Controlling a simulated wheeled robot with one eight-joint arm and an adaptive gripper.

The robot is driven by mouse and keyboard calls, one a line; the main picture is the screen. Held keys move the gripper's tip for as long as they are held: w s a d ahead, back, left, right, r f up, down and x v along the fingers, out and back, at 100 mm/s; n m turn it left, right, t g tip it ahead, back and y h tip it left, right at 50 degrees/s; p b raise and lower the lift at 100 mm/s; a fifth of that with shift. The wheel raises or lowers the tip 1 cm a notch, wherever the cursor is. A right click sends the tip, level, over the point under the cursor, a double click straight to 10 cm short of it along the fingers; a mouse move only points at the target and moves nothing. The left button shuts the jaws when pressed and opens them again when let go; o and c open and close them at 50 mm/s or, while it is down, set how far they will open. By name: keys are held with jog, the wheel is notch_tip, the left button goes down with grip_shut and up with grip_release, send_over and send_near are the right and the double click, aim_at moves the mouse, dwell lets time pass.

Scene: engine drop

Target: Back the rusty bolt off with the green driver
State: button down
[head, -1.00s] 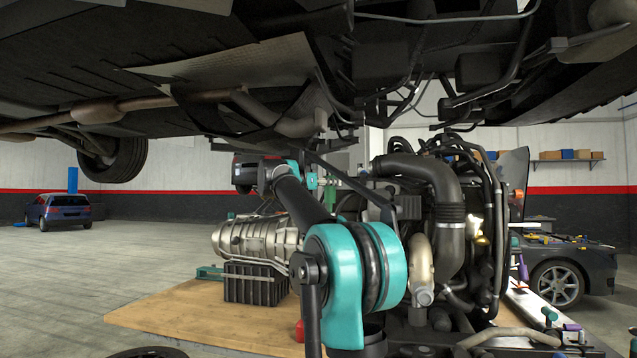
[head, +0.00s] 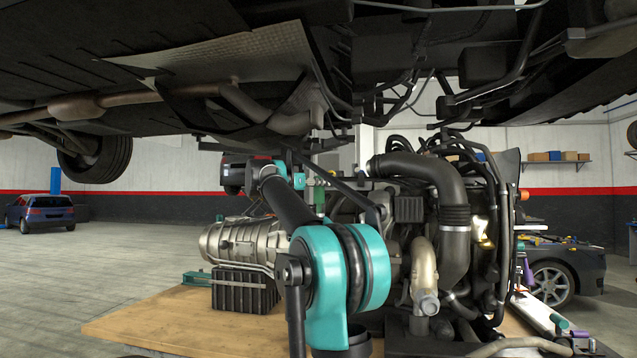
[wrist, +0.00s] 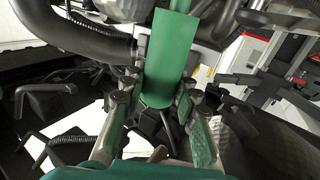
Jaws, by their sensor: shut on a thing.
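The green driver (wrist: 168,60) is a thick green cylinder in the wrist view, standing between the fingers of my gripper (wrist: 157,98). The fingers are shut on its lower part. In the head view a small green upright piece (head: 320,197) shows beside the far end of my arm, left of the engine (head: 408,210); it looks like the same driver. My gripper is mostly hidden there behind my arm. I cannot make out the rusty bolt in either view.
The car's underbody (head: 230,60) hangs low overhead. A silver gearbox (head: 235,241) rests on a black ribbed block (head: 243,291) on the wooden table top (head: 150,325), left of the engine. A black hose (wrist: 80,45) crosses the wrist view close to the driver.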

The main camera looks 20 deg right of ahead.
jog(key=shift+f, duration=4)
jog(key=c, duration=1.7)
grip_release()
grip_shut()
jog(key=shift+r, duration=0.1)
